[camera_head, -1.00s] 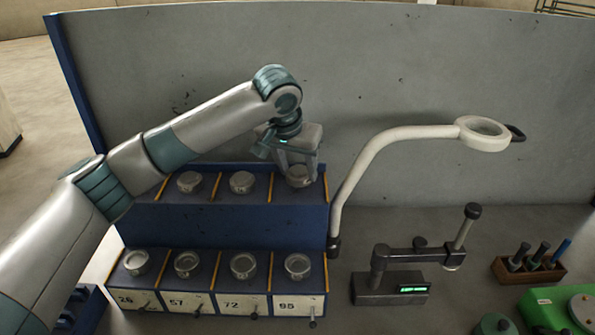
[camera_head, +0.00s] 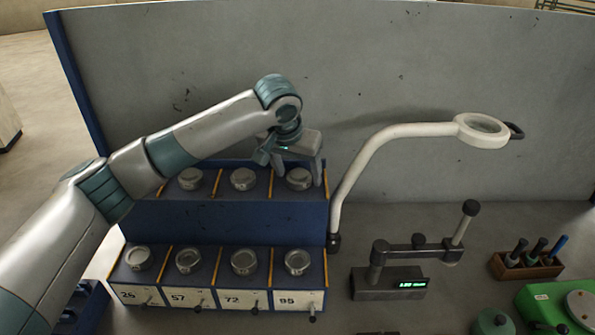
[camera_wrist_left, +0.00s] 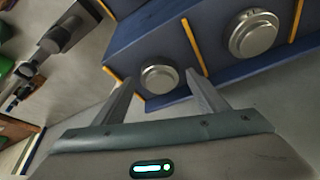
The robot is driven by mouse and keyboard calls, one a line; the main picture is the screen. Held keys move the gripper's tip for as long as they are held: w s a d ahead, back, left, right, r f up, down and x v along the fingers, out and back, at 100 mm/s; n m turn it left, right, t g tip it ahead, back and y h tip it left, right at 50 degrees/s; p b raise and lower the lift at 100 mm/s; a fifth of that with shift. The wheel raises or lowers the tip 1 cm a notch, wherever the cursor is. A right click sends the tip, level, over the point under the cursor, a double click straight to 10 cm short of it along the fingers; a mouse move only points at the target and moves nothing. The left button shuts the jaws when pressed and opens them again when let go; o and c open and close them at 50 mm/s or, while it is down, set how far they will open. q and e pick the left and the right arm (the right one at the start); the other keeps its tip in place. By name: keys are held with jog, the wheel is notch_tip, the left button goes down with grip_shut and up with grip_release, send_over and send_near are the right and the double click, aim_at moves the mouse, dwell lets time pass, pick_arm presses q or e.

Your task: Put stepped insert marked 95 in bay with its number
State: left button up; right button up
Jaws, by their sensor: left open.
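The fourth lower bay carries a label (camera_head: 287,300) that seems to read 95; a round metal piece (camera_head: 297,262) sits in it. Three round metal inserts stand on the upper blue shelf. My left gripper (camera_head: 296,172) is open at the rightmost upper insert (camera_head: 299,180), with its fingers to either side. In the left wrist view this insert (camera_wrist_left: 158,76) lies just beyond and between the open fingertips (camera_wrist_left: 160,84), with nothing gripped. No number is readable on the insert. My right gripper is not in view.
Yellow dividers part the bays. A white magnifier arm (camera_head: 375,150) rises right of the rack (camera_head: 225,222). A gauge with green display (camera_head: 390,284) stands further right.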

pick_arm(q)
jog(key=shift+s+r+b, duration=0.15)
jog(key=shift+r+b, duration=0.2)
jog(key=shift+r, duration=0.2)
jog(key=b+v, duration=0.3)
jog(key=v, duration=0.8)
jog(key=shift+b, duration=0.35)
